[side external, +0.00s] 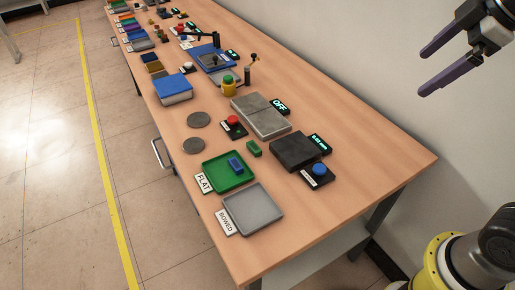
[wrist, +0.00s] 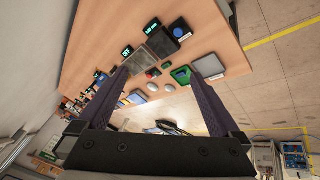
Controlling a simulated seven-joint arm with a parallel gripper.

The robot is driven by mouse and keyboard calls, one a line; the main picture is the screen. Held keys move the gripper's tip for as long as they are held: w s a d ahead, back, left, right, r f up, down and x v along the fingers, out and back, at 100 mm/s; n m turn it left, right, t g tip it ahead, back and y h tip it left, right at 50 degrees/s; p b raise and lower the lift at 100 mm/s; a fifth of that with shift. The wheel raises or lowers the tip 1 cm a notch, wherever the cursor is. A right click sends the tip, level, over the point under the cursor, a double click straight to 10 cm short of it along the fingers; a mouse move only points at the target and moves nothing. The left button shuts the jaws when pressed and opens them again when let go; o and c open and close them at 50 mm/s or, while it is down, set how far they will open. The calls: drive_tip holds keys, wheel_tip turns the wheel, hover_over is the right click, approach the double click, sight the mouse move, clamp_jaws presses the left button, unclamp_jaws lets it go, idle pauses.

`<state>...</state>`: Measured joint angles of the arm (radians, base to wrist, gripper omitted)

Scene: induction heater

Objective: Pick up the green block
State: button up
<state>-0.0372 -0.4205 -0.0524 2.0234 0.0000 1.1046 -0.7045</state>
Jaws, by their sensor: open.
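The green block (side external: 254,148) is small and lies on the wooden table, between the green tray and the dark grey plate. In the wrist view the green block (wrist: 166,66) is tiny, between the fingers and far beyond them. My gripper (side external: 424,72) is open and empty, high above the table at the upper right of the side view. In the wrist view my gripper (wrist: 160,76) shows its two purple fingers spread wide apart, with nothing between them.
The green tray (side external: 216,185), labelled FLAT, holds a blue block (side external: 236,166). The grey tray (side external: 267,222) is labelled BOWED. A dark plate (side external: 299,150), a blue button (side external: 319,170) and a red button (side external: 233,121) stand nearby. More items crowd the far table; its right side is clear.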

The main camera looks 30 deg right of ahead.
drive_tip(key=w+a+r+n+g, duration=0.1)
drive_tip(key=w+a+n, duration=0.1)
drive_tip(key=w, duration=0.5)
drive_tip(key=w+a+r+n, duration=0.1)
drive_tip(key=w+n, duration=0.2)
drive_tip(key=w, duration=0.3)
drive_tip(key=n+g, duration=0.5)
hover_over(254, 146)
drive_tip(key=f, duration=3.3)
drive_tip(key=shift+s+d, duration=0.3)
drive_tip(key=shift+m, duration=0.3)
drive_tip(key=shift+w+a+f, duration=0.15)
drive_tip(key=shift+f, duration=1.4)
drive_tip(key=shift+w+a+f, duration=0.1)
drive_tip(key=shift+a+f, duration=0.05)
drive_tip(key=shift+f, duration=1.4)
drive_tip(key=c, duration=1.5)
drive_tip(key=shift+r, duration=0.1)
clamp_jaws()
drive_tip(key=shift+r, duration=0.1)
